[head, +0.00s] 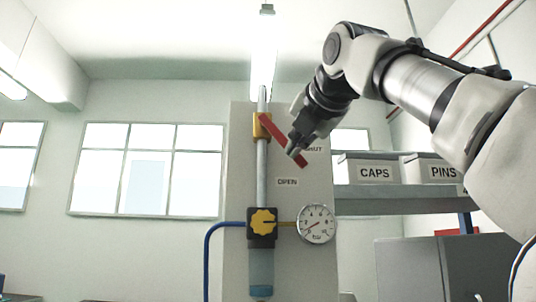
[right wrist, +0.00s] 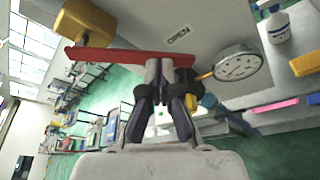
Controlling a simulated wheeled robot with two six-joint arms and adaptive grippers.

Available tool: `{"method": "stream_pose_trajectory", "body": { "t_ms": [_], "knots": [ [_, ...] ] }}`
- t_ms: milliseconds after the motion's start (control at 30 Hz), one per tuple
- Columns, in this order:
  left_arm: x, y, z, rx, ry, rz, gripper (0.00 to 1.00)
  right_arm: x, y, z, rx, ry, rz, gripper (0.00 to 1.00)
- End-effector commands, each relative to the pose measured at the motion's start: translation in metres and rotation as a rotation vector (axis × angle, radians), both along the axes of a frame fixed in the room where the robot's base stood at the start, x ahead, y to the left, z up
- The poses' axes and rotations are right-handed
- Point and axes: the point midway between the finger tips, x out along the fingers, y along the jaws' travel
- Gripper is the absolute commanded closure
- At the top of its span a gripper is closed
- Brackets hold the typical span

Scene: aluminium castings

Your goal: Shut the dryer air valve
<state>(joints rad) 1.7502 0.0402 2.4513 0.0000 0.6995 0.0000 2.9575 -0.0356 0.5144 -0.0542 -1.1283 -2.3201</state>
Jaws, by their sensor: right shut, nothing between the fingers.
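The dryer air valve has a yellow body (head: 262,126) on a vertical grey pipe and a red lever (head: 276,137). The lever slants down to the right, between the OPEN label (head: 287,182) and the partly hidden SHUT label (head: 314,149). My right gripper (head: 292,151) is shut and empty, with its fingertips at the lever's outer part. In the right wrist view the closed fingertips (right wrist: 160,65) lie against or very near the red lever (right wrist: 115,56); contact is not certain. The yellow body (right wrist: 88,22) shows at the lever's other end. My left gripper is out of view.
Below the valve are a yellow knob (head: 263,222), a round gauge (head: 316,224) and a blue hose (head: 207,255). A shelf (head: 400,200) at the right carries boxes labelled CAPS (head: 374,172) and PINS (head: 440,171). The space left of the panel is clear.

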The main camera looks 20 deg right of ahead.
Motion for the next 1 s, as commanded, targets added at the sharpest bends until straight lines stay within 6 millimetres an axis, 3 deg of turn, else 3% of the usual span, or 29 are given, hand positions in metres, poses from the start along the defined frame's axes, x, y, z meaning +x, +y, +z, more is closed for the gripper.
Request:
{"method": "stream_pose_trajectory", "body": {
  "t_ms": [433, 1000],
  "knots": [
    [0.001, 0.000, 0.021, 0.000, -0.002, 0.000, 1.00, -0.005, -0.020, 0.025, 0.004, -0.002, -0.001, 1.00],
    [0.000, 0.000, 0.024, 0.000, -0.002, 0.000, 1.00, -0.006, -0.022, 0.029, 0.004, 0.000, -0.001, 1.00]
  ]
}}
